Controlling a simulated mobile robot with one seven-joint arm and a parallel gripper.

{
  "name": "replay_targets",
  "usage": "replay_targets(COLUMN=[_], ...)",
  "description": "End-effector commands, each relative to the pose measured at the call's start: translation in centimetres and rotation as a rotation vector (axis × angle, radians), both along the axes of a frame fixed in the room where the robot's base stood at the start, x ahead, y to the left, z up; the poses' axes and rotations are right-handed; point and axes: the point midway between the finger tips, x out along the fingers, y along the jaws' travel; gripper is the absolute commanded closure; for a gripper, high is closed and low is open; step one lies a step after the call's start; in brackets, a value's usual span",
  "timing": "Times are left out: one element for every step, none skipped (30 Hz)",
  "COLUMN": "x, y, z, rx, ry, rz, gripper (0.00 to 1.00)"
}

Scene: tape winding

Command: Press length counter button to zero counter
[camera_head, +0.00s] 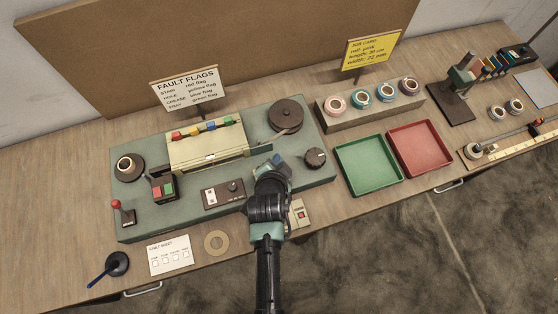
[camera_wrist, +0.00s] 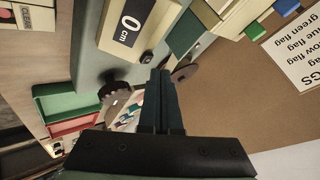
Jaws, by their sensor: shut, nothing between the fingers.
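The length counter (camera_wrist: 150,15) is a cream box with a black display reading "0 cm", at the top of the wrist view. A small dark button (camera_wrist: 147,58) sits at its near end, just beyond my fingertips. In the head view my gripper (camera_head: 276,162) is above the right part of the green machine base (camera_head: 262,188). I cannot tell whether the fingertips touch the button.
A dark reel (camera_head: 286,115) and a black knob (camera_head: 315,157) stand close to my gripper. A green tray (camera_head: 368,163) and a red tray (camera_head: 420,147) lie to the right. The flag box (camera_head: 205,145) is to the left. A cream switch box (camera_head: 300,213) is beside my wrist.

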Motion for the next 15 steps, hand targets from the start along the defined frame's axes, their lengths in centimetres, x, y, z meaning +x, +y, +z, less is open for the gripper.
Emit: replay_targets(x=[0.0, 0.0, 0.0, 0.0, 0.0, 0.0, 0.0, 0.0, 0.0, 0.0, 0.0, 0.0, 0.0, 0.0, 0.0], y=[0.0, 0.0, 0.0, 0.0, 0.0, 0.0, 0.0, 0.0, 0.0, 0.0, 0.0, 0.0, 0.0, 0.0, 0.0], z=[0.4, 0.6, 0.9, 1.2, 1.6, 2.0, 2.3, 2.6, 3.0, 3.3, 3.6, 4.0, 4.3, 4.6, 4.9], rx=[0.0, 0.0, 0.0, 0.0, 0.0, 0.0, 0.0, 0.0, 0.0, 0.0, 0.0, 0.0, 0.0, 0.0, 0.0], ry=[0.0, 0.0, -0.001, -0.001, -0.001, -0.001, -0.001, 0.0, 0.0, 0.0, 0.0, 0.0, 0.0, 0.0, 0.0], rz=[0.0, 0.0, 0.001, 0.001, 0.001, 0.001, 0.001, 0.0, 0.0, 0.0, 0.0, 0.0, 0.0, 0.0, 0.0], gripper=[1.0, 1.0, 1.0, 1.0, 1.0, 1.0, 1.0, 1.0, 1.0, 1.0, 1.0, 1.0, 1.0, 1.0, 1.0])
